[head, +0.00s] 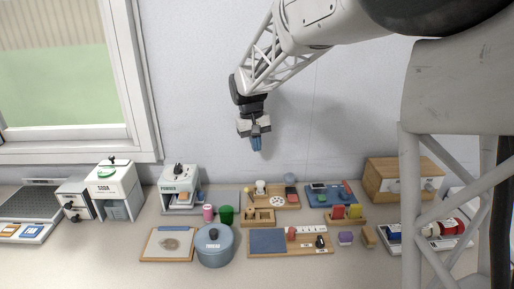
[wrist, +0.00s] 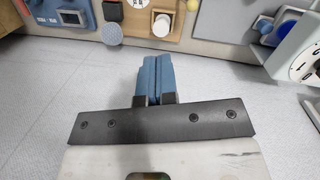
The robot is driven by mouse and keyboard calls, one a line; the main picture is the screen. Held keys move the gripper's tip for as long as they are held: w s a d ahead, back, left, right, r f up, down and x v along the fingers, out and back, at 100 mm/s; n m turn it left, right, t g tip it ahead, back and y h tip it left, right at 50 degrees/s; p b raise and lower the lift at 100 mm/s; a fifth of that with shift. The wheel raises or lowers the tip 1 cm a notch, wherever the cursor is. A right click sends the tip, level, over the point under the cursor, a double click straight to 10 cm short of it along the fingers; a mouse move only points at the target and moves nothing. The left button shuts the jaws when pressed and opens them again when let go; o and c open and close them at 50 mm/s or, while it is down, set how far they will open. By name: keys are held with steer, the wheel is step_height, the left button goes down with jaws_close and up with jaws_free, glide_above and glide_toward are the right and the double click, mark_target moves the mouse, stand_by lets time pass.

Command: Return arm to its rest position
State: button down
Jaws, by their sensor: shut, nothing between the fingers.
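My gripper (head: 256,144) hangs in the air in front of the wall, well above the back of the counter in the head view. Its blue fingers point down. In the wrist view my gripper (wrist: 155,75) shows its two blue fingers pressed together with nothing between them. My arm reaches in from the upper right of the head view, bent downward at the wrist. No object touches the gripper.
The counter (head: 110,262) holds a blue-grey lidded pot (head: 215,247), a SODA dispenser (head: 117,186), a POWDER dispenser (head: 180,185), a green cup (head: 226,215), several wooden trays and a wooden box (head: 400,181) at right. A window (head: 62,80) is at left. Air around the gripper is clear.

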steer(key=s+d+r, duration=0.4)
steer(key=s+d, duration=0.2)
steer(key=s, duration=0.4)
steer(key=s+d+f+m+t, duration=0.1)
steer(key=s+d, duration=0.2)
steer(key=s, duration=0.7)
steer(key=s+d+f+m+t, duration=0.1)
steer(key=s+d+f, duration=0.1)
steer(key=s, duration=0.8)
steer(key=s+d+f+m+t+y, duration=0.1)
steer(key=s+d, duration=0.3)
steer(key=s, duration=0.7)
steer(key=shift+d+f, duration=0.15)
steer(key=shift+d, duration=0.15)
